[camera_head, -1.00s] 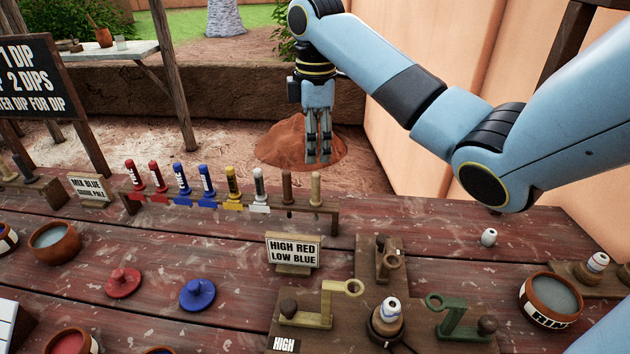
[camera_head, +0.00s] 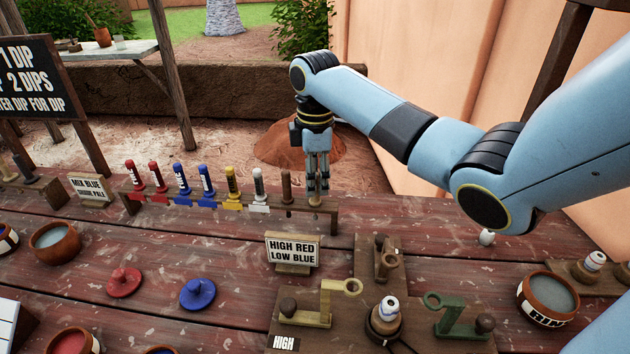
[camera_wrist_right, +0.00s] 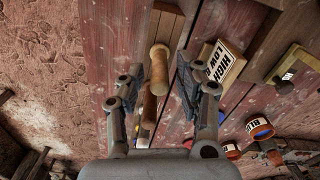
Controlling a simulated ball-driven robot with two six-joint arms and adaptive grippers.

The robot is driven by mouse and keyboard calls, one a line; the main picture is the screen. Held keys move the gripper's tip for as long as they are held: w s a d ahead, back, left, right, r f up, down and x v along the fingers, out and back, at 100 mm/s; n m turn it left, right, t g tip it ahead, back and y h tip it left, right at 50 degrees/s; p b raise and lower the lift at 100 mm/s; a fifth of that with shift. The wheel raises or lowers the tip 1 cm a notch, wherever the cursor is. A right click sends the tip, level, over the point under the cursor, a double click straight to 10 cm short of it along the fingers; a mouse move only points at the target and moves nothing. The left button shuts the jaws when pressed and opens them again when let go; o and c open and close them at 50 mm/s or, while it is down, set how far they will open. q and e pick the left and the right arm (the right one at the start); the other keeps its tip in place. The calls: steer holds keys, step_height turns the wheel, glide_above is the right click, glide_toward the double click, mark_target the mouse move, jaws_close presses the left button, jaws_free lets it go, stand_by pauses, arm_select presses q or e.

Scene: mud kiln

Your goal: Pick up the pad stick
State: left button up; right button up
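The rack (camera_head: 275,208) holds a row of sticks. At its right end stand a brown wooden stick (camera_head: 287,187) and a pale tan wooden stick (camera_head: 315,202); I cannot tell for sure which is the pad stick. My right gripper (camera_head: 317,192) points down at the pale stick and hides most of it. In the right wrist view the gripper (camera_wrist_right: 160,78) is open, with the pale stick (camera_wrist_right: 158,68) between the lines of its fingers and the brown stick (camera_wrist_right: 152,108) just beside it. My left gripper is not in view.
Red, blue, yellow and white sticks (camera_head: 207,180) stand along the rack to the left. A "HIGH RED LOW BLUE" sign (camera_head: 292,249) stands in front of it. Red (camera_head: 124,282) and blue (camera_head: 197,293) lids lie on the table. A clay mound (camera_head: 275,146) is behind.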

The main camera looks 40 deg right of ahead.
jaws_close()
steer(key=shift+r, duration=0.1)
step_height(320, 180, up, 10)
steer(key=shift+f, duration=0.1)
stand_by(0.4)
steer(key=shift+p, duration=0.6)
steer(key=shift+w+d, duration=0.1)
